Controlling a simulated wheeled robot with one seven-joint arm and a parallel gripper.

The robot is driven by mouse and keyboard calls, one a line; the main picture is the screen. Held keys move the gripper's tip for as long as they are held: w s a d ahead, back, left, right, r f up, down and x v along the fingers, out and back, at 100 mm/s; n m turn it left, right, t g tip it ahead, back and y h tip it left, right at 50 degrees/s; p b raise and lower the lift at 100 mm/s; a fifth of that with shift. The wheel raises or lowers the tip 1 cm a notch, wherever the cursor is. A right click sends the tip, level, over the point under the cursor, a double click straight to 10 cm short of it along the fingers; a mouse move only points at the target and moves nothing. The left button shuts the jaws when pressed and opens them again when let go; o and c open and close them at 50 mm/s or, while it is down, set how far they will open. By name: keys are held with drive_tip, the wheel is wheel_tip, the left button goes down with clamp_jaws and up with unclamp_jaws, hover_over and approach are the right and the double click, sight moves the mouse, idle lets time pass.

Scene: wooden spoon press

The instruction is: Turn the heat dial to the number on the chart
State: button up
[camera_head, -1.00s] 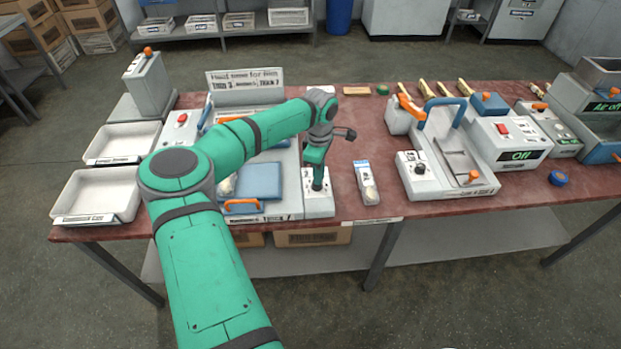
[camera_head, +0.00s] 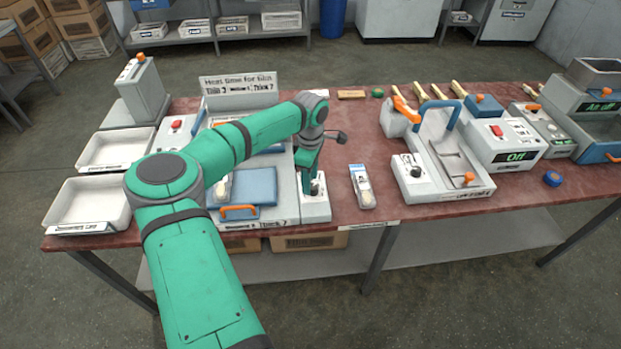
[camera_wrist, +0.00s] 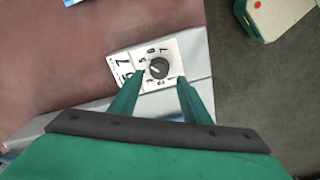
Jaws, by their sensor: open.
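The heat dial (camera_wrist: 159,68) is a small dark round knob on a white plate with numbers around it, on top of a grey box. In the wrist view my gripper (camera_wrist: 161,86) is open, with one green finger on each side just short of the dial. In the head view the gripper (camera_head: 310,188) points down over the dial box (camera_head: 314,209) at the press's right side; the dial is mostly hidden there.
The press with its blue plate (camera_head: 254,186) and orange handle (camera_head: 238,211) stands left of the dial box. A clear pack (camera_head: 362,186) lies just to the right. A second machine with a knob (camera_head: 413,168) stands farther right. Two white trays (camera_head: 88,204) are at left.

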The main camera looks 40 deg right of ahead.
sight(314, 185)
wheel_tip(314, 185, up, 10)
drive_tip(key=d, duration=0.1)
drive_tip(key=shift+s+d+r, duration=0.15)
drive_tip(key=shift+s+r, duration=0.05)
drive_tip(key=shift+r, duration=0.05)
